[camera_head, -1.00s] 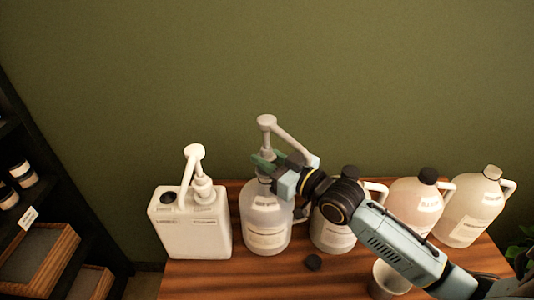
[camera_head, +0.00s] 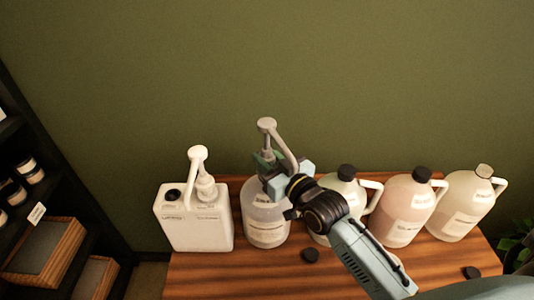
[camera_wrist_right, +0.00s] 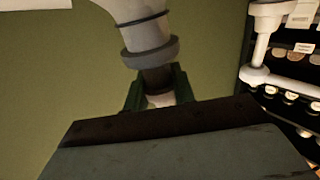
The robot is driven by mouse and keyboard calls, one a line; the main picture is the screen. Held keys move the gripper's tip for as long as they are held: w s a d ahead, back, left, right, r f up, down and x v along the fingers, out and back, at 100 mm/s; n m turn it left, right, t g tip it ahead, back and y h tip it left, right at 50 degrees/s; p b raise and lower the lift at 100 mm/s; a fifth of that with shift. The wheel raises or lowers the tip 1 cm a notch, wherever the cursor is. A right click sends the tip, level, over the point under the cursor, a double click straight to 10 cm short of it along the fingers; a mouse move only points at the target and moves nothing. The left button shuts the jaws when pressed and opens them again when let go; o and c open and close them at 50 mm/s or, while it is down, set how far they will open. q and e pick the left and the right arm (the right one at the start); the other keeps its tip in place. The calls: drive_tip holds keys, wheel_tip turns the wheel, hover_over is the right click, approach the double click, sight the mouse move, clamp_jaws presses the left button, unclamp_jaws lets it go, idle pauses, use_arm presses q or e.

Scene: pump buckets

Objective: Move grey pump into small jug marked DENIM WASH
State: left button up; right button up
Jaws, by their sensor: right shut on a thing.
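The grey pump (camera_head: 267,126) is upright, with its head and spout above the clear jug (camera_head: 266,228) that stands second from the left. My right gripper (camera_head: 266,160) is shut on the pump's collar just above this jug's neck. In the right wrist view the pump's grey body (camera_wrist_right: 148,42) rises between the green fingers (camera_wrist_right: 158,92). The gripper covers the jug's mouth, so I cannot tell how deep the pump sits. Label words are too small to read, so I cannot tell which jug is marked DENIM WASH. My left gripper is not in view.
A white canister (camera_head: 196,228) with a white pump (camera_head: 200,165) stands close on the left. Several handled jugs, including a pinkish one (camera_head: 405,210), stand to the right. Loose black caps (camera_head: 310,255) lie on the wooden table (camera_head: 235,280). A dark shelf (camera_head: 60,195) is at left.

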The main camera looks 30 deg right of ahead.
drive_tip(key=shift+r+m+h+p, duration=0.1)
drive_tip(key=shift+m+h+p, duration=1)
drive_tip(key=shift+h, duration=0.8)
drive_tip(key=shift+m+h, duration=0.6)
drive_tip(key=shift+h, duration=0.2)
drive_tip(key=shift+m+h, duration=0.6)
drive_tip(key=shift+h, duration=0.3)
drive_tip(key=o, duration=1.1)
drive_tip(key=shift+c, duration=0.2)
